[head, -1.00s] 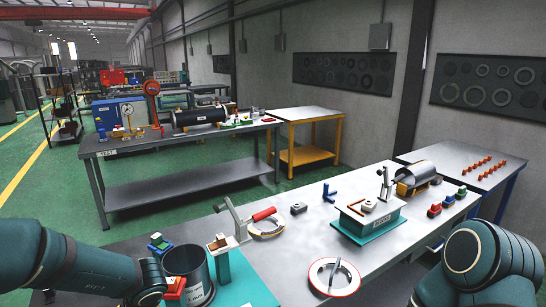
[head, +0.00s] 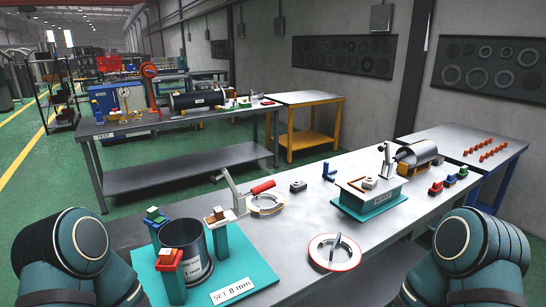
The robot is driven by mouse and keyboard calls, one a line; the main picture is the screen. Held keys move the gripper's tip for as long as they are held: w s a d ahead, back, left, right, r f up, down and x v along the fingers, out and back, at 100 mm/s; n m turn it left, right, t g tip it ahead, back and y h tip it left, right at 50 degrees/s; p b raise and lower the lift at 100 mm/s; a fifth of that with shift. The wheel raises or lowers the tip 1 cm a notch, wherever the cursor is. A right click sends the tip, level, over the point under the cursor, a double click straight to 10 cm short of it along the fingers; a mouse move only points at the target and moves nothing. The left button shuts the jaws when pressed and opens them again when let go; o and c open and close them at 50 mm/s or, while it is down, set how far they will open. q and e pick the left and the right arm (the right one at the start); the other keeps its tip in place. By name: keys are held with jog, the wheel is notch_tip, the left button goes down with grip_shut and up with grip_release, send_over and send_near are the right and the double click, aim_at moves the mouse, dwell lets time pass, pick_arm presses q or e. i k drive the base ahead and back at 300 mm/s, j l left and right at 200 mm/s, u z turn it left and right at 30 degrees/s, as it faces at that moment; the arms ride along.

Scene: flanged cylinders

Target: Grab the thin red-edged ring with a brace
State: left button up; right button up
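The thin red-edged ring with a brace (head: 334,249) lies flat near the front edge of the grey worktable (head: 300,222). Its pale metal face has a thin red outer edge, and a narrow brace spans the opening. Nothing touches it from above. My left and right arms show only as dark teal links at the lower left and lower right corners. Both grippers are out of view, and the ring stands clear between the arms.
Left of the ring, a teal base (head: 258,275) bears a dark cylinder (head: 186,250) and posts with small blocks. Behind are another ring (head: 267,204) by a red-handled tool (head: 262,188), and a teal fixture (head: 368,203). The tabletop around the red-edged ring is mostly clear.

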aim_at(355, 249)
jog(key=i+l+z, duration=0.15)
jog(key=z, duration=0.25)
jog(key=i+l+z, duration=0.1)
jog(key=z, duration=0.3)
jog(key=i+j, duration=0.05)
jog(key=i, duration=0.05)
